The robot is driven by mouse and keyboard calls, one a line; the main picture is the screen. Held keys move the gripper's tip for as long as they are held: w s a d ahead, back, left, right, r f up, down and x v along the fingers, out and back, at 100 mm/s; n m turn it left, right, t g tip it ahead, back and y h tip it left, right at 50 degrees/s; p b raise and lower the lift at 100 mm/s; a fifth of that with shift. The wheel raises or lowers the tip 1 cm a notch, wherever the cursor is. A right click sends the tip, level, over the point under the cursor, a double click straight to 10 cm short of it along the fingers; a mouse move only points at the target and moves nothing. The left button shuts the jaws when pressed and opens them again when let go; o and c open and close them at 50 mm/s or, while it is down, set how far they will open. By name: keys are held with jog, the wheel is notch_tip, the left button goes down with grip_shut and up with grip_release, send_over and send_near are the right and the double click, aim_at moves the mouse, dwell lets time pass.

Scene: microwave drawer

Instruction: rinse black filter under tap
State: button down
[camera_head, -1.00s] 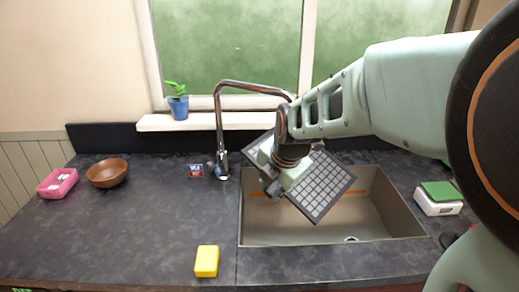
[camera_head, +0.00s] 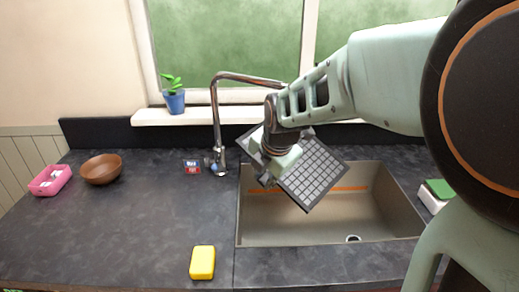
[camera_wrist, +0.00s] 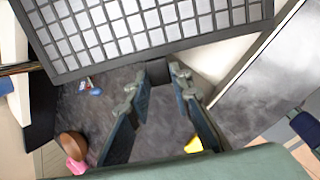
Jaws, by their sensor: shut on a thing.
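The black filter (camera_head: 318,172), a flat square panel with a dark frame and a pale grid, is held tilted above the left part of the sink (camera_head: 330,217). My gripper (camera_head: 268,180) is shut on the filter's edge at its lower left. In the wrist view the filter (camera_wrist: 150,27) spans the top, with my fingertips (camera_wrist: 158,72) at its frame. The tap (camera_head: 216,120) rises behind the sink's left edge, and its spout reaches right behind my wrist. The spout's end is hidden, and I see no running water.
A yellow sponge (camera_head: 202,262) lies at the counter's front. A small red-and-blue box (camera_head: 192,166), brown bowl (camera_head: 101,169) and pink basket (camera_head: 49,180) stand left. A potted plant (camera_head: 174,98) is on the windowsill. A green-and-white item (camera_head: 435,195) stands right of the sink.

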jog(key=s+d, duration=0.1)
jog(key=s, duration=0.6)
jog(key=shift+s+d+r+b, duration=0.15)
jog(key=shift+s+d+b, duration=0.25)
dwell(0.3)
dwell(1.2)
jog(key=s+d+r+p, duration=0.1)
jog(key=s+r+p, duration=0.1)
jog(key=s+r, duration=0.2)
jog(key=shift+s, duration=0.4)
jog(key=shift+d, duration=0.15)
dwell(0.5)
